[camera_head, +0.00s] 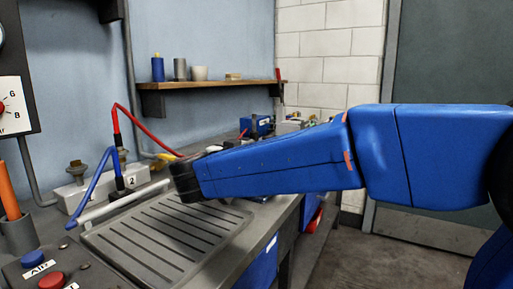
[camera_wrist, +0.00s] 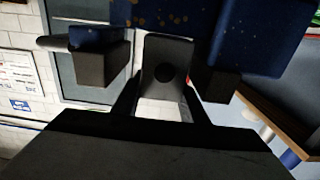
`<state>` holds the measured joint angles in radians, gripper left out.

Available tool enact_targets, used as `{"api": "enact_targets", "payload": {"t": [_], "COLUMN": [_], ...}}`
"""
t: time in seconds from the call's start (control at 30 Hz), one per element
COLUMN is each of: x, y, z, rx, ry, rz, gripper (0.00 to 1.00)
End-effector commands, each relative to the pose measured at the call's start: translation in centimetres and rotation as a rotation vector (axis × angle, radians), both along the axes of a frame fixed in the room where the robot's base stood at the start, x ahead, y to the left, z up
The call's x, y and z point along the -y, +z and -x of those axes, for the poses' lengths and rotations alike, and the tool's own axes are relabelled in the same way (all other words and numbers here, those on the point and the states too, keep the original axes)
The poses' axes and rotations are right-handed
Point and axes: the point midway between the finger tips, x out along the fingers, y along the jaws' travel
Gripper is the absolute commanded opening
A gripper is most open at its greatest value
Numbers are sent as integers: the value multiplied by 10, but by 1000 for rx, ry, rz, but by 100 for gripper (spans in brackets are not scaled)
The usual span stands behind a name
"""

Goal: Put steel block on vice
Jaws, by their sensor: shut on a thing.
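My arm reaches from the right across the bench in the head view, ending in a dark wrist joint over the grey slotted tray. My fingertips are not clearly visible there. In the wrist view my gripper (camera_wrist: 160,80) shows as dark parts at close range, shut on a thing. A small pale grey surface (camera_wrist: 160,109), possibly the steel block, shows between them; most of it is hidden. A blue object (camera_head: 257,126) at the back of the bench may be the vice, but I cannot tell. My arm hides part of the bench near it.
The slotted tray (camera_head: 155,248) lies on the bench, with a white block (camera_head: 95,188), red and blue hoses and a pale rod beside it. A wall shelf (camera_head: 212,84) holds small containers. A control box with buttons (camera_head: 50,284) is at front left. Floor shows at right.

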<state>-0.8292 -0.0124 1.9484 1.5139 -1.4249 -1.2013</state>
Motion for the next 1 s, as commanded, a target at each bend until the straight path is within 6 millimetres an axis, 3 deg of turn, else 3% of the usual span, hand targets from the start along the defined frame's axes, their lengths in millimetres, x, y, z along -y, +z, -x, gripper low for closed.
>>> {"api": "enact_targets", "payload": {"t": [0.23,0.27,0.3,0.33,0.67,1.0], "x": [0,0,0,0,0,-27], "y": [-4,-4,-5,-5,0,0], "z": [0,0,0,0,0,38], "rx": [1,0,-1,-1,-1,-1], "ry": [0,0,0,0,0,4], "rz": [0,0,-1,0,0,0], "gripper": [0,46,56,58,58,58]}}
